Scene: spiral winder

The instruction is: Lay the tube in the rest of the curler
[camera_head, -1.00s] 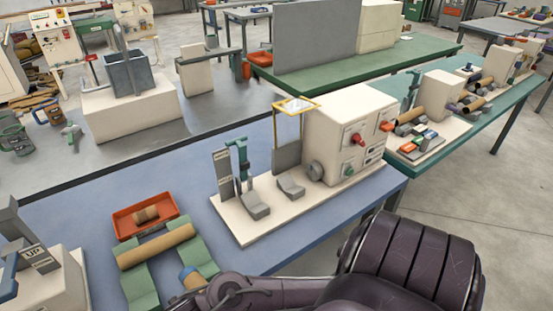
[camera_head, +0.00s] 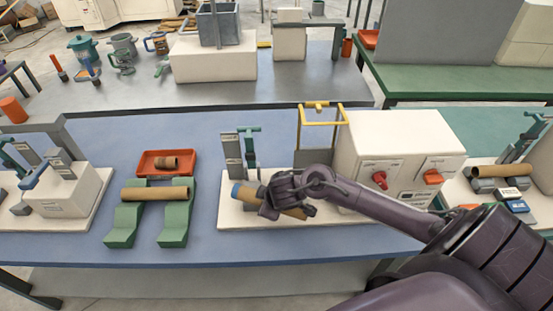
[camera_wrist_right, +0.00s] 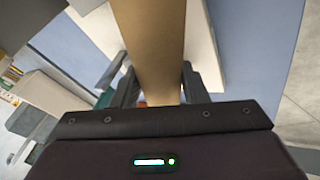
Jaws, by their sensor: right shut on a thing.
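My right gripper (camera_head: 272,198) is shut on a brown cardboard tube (camera_head: 292,210) with a blue end at its left. The tube is held tilted, its left end higher, in front of the curler (camera_head: 400,160), over the front of the curler's cream base (camera_head: 230,213). The right wrist view also shows the tube (camera_wrist_right: 150,40) between the fingers (camera_wrist_right: 155,90). The arm and tube hide the curler's rest, so I cannot tell whether the tube touches it. A grey upright and green clamp (camera_head: 250,145) stand behind the tube. My left gripper is not in view.
Another brown tube (camera_head: 155,194) lies across green supports (camera_head: 124,215) at left, with a red tray (camera_head: 166,162) behind. A yellow frame (camera_head: 320,105) rises beside the curler's housing. A second machine (camera_head: 65,190) stands at far left. Blue table (camera_head: 200,245) is clear in front.

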